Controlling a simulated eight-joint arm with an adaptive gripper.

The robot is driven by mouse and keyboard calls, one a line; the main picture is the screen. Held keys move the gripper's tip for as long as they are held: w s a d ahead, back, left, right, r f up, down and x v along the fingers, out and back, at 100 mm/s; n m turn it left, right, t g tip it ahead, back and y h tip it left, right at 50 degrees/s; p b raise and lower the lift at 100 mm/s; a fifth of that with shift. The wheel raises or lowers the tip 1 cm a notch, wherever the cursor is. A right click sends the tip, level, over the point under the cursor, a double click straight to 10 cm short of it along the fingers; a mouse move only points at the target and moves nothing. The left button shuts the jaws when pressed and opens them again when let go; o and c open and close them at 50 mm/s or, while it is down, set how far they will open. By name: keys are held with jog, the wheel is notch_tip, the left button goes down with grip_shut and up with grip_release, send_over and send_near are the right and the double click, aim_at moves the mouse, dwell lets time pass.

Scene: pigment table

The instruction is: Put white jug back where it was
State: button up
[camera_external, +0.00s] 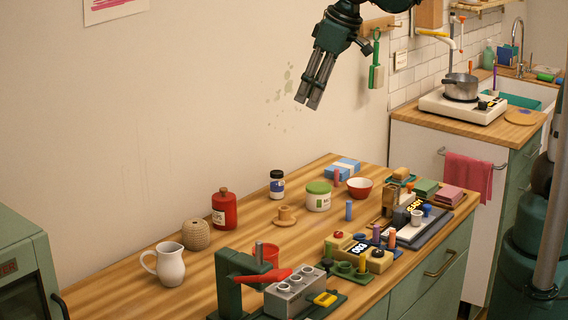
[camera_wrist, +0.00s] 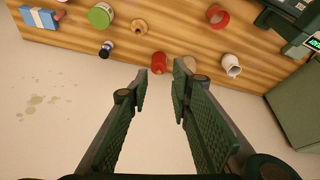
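The white jug (camera_external: 170,264) stands upright at the near left of the wooden table, its handle to the left. It also shows in the wrist view (camera_wrist: 231,65) at the upper right, apart from my fingers. My gripper (camera_external: 314,98) is high above the table near the wall, pointing down. In the wrist view its two fingers (camera_wrist: 159,88) are spread apart with nothing between them.
On the table (camera_external: 120,288), a twine ball (camera_external: 196,235) and red bottle (camera_external: 224,210) stand behind the jug. A green press with a red lever (camera_external: 262,276) stands to its right. A green cabinet (camera_external: 28,265) is at far left. Blocks and tools crowd the right side.

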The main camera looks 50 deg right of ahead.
jog(key=s+d+f+m+t, duration=0.1)
jog(key=s+d+f, duration=0.2)
jog(key=s+d, duration=0.4)
jog(key=s+d+f+m+t+h, duration=0.1)
jog(key=s+d+f+m+t, duration=0.1)
jog(key=s+d, duration=0.6)
jog(key=s+f, duration=0.1)
jog(key=s, duration=0.5)
jog(key=shift+s+f, duration=0.25)
jog(key=shift+f, duration=0.05)
